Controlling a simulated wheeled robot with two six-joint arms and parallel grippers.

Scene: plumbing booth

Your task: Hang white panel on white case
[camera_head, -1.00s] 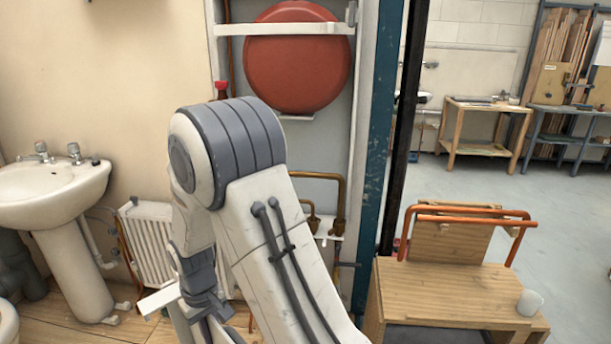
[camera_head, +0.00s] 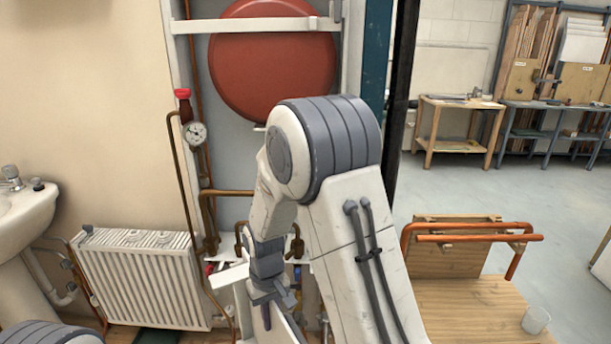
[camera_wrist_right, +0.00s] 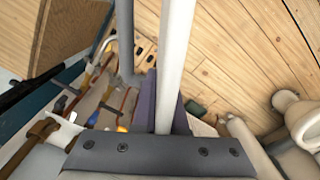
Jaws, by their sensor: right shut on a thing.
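The white case (camera_head: 353,60) is an open upright frame on the wall, with a white crossbar, a round red vessel and copper pipes inside. My right gripper (camera_head: 267,308) is low in front of the case, partly hidden by my own arm. It is shut on the white panel (camera_head: 231,276), of which only narrow parts show in the head view. In the right wrist view the panel (camera_wrist_right: 178,50) is seen edge-on as a long white strip between the fingers of the right gripper (camera_wrist_right: 165,105). The panel is apart from the crossbar. My left gripper is out of view.
A white radiator (camera_head: 140,278) and a sink (camera_head: 25,215) stand left of the case. A pressure gauge (camera_head: 195,133) is at its left side. A wooden bench (camera_head: 465,305) with orange pipe and a cup (camera_head: 536,320) stands right. Open floor (camera_head: 500,190) lies behind it.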

